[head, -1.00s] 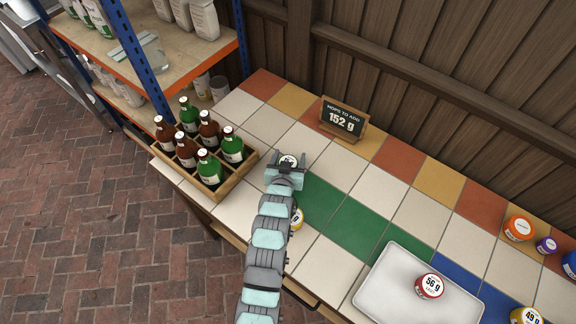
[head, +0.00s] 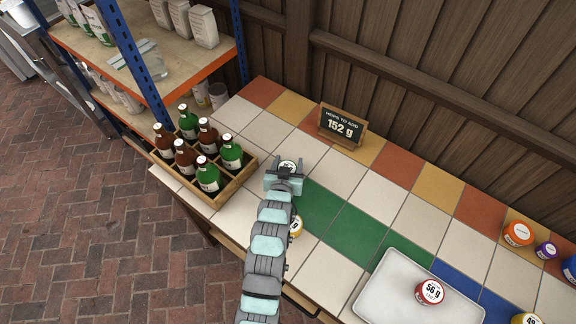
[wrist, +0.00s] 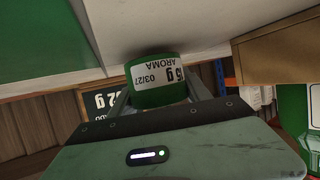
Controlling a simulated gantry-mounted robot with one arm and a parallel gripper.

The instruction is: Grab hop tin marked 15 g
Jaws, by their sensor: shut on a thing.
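A green tin (head: 288,163) with a pale lid is between the jaws of my gripper (head: 286,168), over the pale tiles right of the bottle crate. In the wrist view the green tin (wrist: 158,95) appears upside down between my two fingers, with a white label. The label shows "AROMA", "03/27" and a weight ending in "5 g"; its first part is cut off at the curve. My gripper is shut on this tin. I cannot tell whether the tin touches the tiles. A yellow tin (head: 296,227) is partly hidden beside my arm.
A wooden crate (head: 232,184) of green and brown bottles stands left of my gripper. A sign (head: 341,126) reading "152 g" stands behind. A white tray (head: 384,290) holds a red 56 g tin (head: 429,291). Orange (head: 518,233) and purple (head: 545,250) tins stand far right.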

